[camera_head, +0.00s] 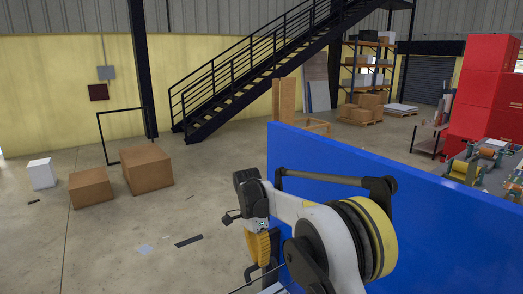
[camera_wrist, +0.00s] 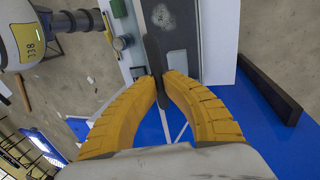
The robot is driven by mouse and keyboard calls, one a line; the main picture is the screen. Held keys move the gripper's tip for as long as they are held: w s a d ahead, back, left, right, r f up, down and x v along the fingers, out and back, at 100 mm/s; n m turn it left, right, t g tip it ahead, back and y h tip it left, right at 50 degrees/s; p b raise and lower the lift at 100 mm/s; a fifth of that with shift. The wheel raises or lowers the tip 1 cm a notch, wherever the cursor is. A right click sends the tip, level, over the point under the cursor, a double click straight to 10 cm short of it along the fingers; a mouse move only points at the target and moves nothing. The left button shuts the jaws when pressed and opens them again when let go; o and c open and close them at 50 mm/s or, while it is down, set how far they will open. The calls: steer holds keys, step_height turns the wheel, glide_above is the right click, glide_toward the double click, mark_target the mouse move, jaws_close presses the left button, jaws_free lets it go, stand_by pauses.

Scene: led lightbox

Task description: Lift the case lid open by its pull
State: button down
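My gripper (camera_wrist: 161,84) has two curved yellow fingers. Blue surface (camera_wrist: 150,130) shows below and between the fingers. A dark grey strip (camera_wrist: 172,35) lies beyond the tips, with a white panel (camera_wrist: 218,40) along its right side. In the head view a large blue panel (camera_head: 440,215) stands upright behind my arm; I cannot tell whether it is the lid. My gripper's yellow fingers (camera_head: 258,246) show at its left end, tips hidden.
A long black bar (camera_wrist: 270,88) lies at the right in the wrist view. A bench with spools (camera_head: 465,170) stands behind the blue panel at the right. Cardboard boxes (camera_head: 147,170) are on the floor at left. The floor left of my arm is mostly clear.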

steer(key=c, duration=1.4)
jaws_free()
steer(key=shift+w+a+f, duration=0.2)
steer(key=shift+w+a, duration=0.1)
steer(key=shift+w, duration=0.15)
steer(key=shift+s+d+r, duration=0.1)
steer(key=shift+s+r, duration=0.05)
steer(key=shift+r, duration=0.1)
steer(key=p+v, duration=0.6)
steer(key=v, duration=0.4)
steer(key=shift+w+r, duration=0.25)
